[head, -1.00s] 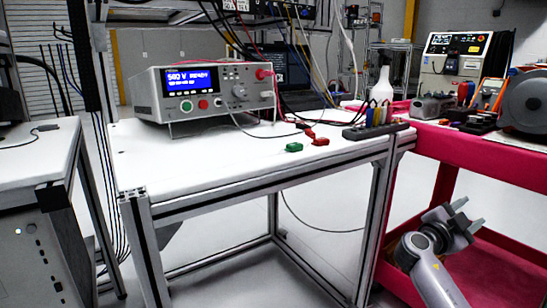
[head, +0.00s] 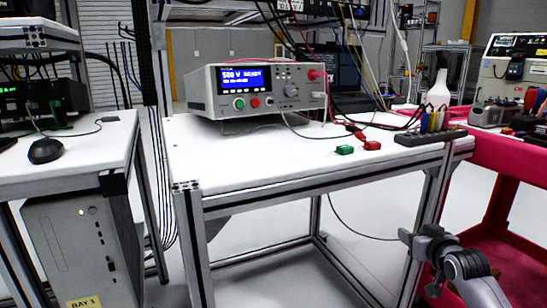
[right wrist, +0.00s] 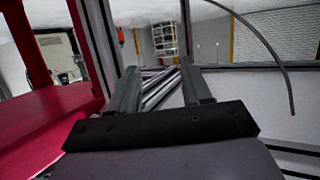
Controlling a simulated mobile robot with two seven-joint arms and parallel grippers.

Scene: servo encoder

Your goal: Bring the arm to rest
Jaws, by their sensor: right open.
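My right gripper (head: 410,242) is in the lower right of the head view, in front of the white bench's right leg and below the level of its top. In the right wrist view its two dark fingers (right wrist: 160,85) stand apart with nothing between them. It is open and empty. Metal frame bars show beyond the fingers. My left gripper and left arm are not in view.
A red cart (head: 510,158) stands right. A loose cable (head: 350,228) hangs below the bench.

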